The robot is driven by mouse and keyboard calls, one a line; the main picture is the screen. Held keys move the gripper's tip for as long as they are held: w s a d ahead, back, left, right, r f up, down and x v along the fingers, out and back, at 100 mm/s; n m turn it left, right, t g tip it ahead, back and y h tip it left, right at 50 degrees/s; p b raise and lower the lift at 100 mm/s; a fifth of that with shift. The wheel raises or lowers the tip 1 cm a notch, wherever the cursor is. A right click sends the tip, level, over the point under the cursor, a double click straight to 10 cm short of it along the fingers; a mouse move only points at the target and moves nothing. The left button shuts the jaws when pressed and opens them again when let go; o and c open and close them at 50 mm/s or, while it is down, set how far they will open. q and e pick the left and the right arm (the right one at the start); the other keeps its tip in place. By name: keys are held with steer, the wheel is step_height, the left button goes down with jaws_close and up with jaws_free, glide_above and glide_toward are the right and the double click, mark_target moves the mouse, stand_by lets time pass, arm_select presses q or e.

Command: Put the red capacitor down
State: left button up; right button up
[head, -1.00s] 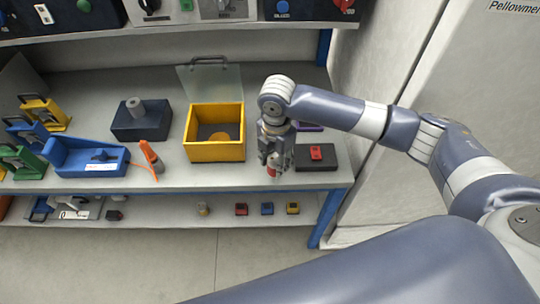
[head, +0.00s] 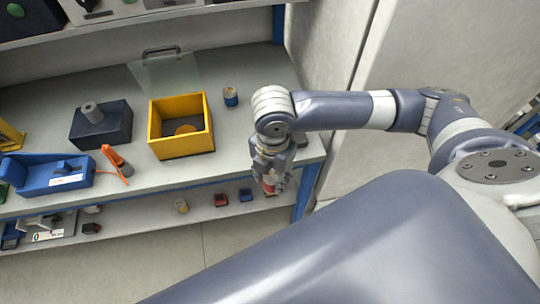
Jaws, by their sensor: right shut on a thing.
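My right gripper (head: 269,184) is shut on the red capacitor (head: 268,188), of which only a small red part shows low between the fingers. The fingers point down near the front right edge of the workbench (head: 228,160). I cannot tell the height of the capacitor above the bench or whether it touches anything. My gripper and wrist hide most of the right end of the bench. A dark piece (head: 300,140) shows just right of my wrist. My left gripper is not in view.
A yellow open box (head: 182,152) with a raised clear lid stands left of my gripper. A blue capacitor (head: 230,97) stands behind it. A dark block with a grey cylinder (head: 100,125), an orange tool (head: 115,157) and a blue fixture (head: 45,178) are farther left. Small parts lie on the lower shelf.

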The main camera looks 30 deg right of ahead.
steer(key=shift+r+p, duration=0.35)
steer(key=shift+r, duration=0.05)
stand_by(0.4)
steer(key=m, duration=0.1)
steer(key=r+m, duration=0.1)
steer(key=shift+w+d+r+m, duration=0.1)
steer(key=shift+w+r+m, duration=0.1)
steer(key=shift+w+m, duration=0.15)
step_height(320, 180, up, 11)
steer(key=w+d+m, duration=0.1)
steer(key=m, duration=2)
steer(key=shift+w+d, duration=0.15)
steer(key=shift+d, duration=0.25)
steer(key=shift+f, duration=0.1)
